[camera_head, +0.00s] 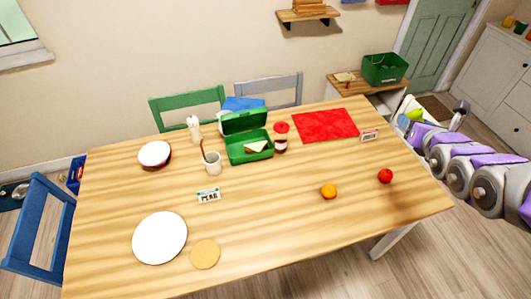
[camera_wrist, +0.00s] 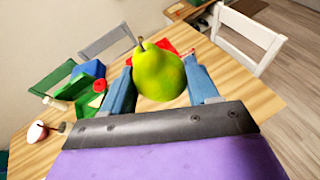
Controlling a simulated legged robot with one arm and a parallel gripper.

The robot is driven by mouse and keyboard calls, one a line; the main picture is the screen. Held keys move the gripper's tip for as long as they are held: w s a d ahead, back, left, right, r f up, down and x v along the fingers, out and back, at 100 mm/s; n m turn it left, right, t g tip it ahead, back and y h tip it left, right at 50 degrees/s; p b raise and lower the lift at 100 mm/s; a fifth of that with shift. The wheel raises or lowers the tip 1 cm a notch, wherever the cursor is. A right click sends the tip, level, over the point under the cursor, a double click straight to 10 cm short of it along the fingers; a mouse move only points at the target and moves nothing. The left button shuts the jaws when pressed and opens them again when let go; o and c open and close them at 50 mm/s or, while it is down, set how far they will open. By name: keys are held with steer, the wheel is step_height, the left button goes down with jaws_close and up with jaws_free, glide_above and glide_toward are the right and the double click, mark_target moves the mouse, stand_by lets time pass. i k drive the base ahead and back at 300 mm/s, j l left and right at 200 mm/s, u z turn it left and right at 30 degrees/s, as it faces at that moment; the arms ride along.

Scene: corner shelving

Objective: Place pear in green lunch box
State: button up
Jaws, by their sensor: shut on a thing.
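A green pear (camera_wrist: 158,74) is held between the two blue fingers of my gripper (camera_wrist: 162,85) in the wrist view, stem up. In the head view my gripper (camera_head: 408,112) is at the right, past the table's right edge, with a bit of yellow-green showing at its end. The green lunch box (camera_head: 250,148) stands open on the far middle of the table, its lid raised at the back. A sandwich lies in its right part. My gripper is well to the right of the box.
The front right of the table is mostly clear.

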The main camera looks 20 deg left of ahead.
mark_target(236, 154)
steer(key=i+j+u, duration=0.1)
steer(key=u, duration=0.35)
steer(key=i+j+u, duration=0.15)
steer(key=u, duration=0.3)
steer(key=i+j+u, duration=0.1)
steer(key=u, duration=0.3)
steer(key=i, duration=0.2)
